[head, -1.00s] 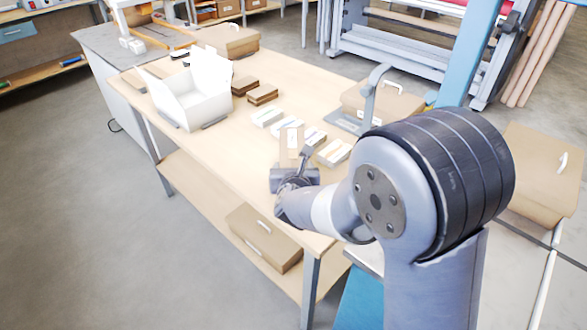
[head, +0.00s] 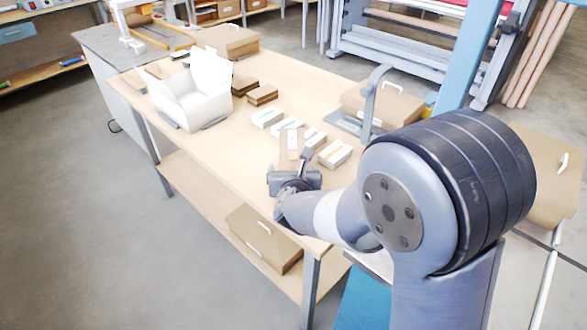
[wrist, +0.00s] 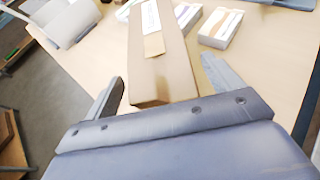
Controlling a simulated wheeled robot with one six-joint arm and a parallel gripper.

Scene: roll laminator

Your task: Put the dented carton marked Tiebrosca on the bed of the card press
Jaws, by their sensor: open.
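A long brown carton (head: 291,141) with a white label lies on the wooden table. In the wrist view the carton (wrist: 160,70) points toward my palm, its near end between the two fingers. The label's print is too small to read, and I see no clear dent. My gripper (head: 292,166) is open around the carton's near end; in the wrist view the fingers (wrist: 162,78) stand apart on either side with gaps. A grey flat base with a curved upright arm (head: 371,92), possibly the card press, stands at the table's right edge; my arm partly hides that area.
Several small white-topped boxes (head: 336,153) lie close to the carton's right and behind it. Brown stacks (head: 262,94) and an open white bin (head: 190,105) stand farther left. A handled brown box (head: 398,105) is beside the curved arm. The table's front left strip is clear.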

